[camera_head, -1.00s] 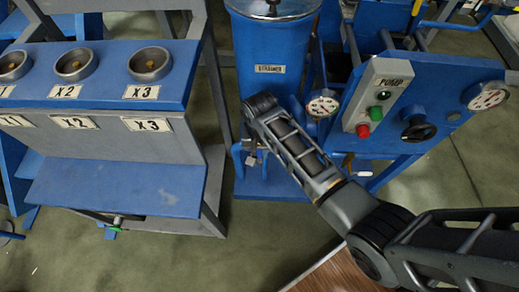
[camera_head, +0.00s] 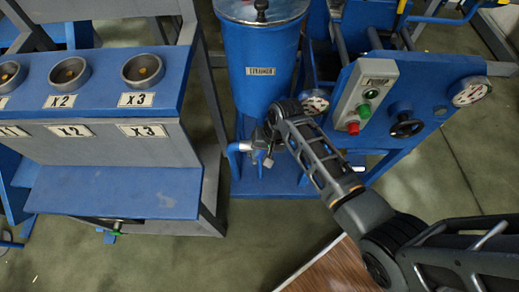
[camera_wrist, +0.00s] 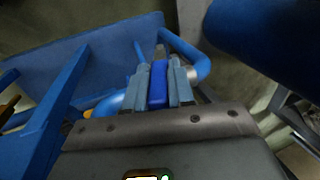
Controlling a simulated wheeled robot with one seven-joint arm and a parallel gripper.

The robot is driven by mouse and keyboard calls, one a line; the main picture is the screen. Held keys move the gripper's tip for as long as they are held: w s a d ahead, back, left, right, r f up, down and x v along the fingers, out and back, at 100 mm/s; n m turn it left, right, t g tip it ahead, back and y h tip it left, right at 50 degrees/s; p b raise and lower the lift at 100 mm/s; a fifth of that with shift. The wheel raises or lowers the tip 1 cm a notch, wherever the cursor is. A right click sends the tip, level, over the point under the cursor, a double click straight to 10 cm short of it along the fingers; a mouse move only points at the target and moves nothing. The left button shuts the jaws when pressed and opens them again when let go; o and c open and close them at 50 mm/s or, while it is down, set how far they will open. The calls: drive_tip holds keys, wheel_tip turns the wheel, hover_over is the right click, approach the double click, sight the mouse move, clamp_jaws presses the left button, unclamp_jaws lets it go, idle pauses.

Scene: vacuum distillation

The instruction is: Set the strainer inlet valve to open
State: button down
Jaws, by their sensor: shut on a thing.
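The strainer (camera_head: 262,70) is a blue upright cylinder with a label and a grey lid, at top centre of the head view. A blue pipe (camera_head: 240,147) bends out low at its left side. My gripper (camera_head: 262,158) is low at the strainer's front, partly hidden by my wrist. In the wrist view my gripper (camera_wrist: 158,75) has its grey fingers shut on both sides of a blue bar, which looks like the valve handle (camera_wrist: 158,85). A blue curved pipe (camera_wrist: 195,55) passes just behind the fingers. The valve body is mostly hidden, so its setting cannot be read.
A pump panel (camera_head: 368,95) with green and red buttons, a black handwheel (camera_head: 405,122) and gauges stands right of the strainer. A blue rack (camera_head: 100,95) with labelled cups stands left. Green floor (camera_head: 200,262) is clear in front.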

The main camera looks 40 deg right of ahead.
drive_tip(key=c, duration=1)
unclamp_jaws()
drive_tip(key=shift+o, duration=0.2)
drive_tip(key=p+v, duration=0.1)
drive_tip(key=v, duration=0.6)
drive_tip(key=shift+r, duration=0.4)
drive_tip(key=shift+s+d, duration=0.1)
drive_tip(key=shift+c, duration=0.5)
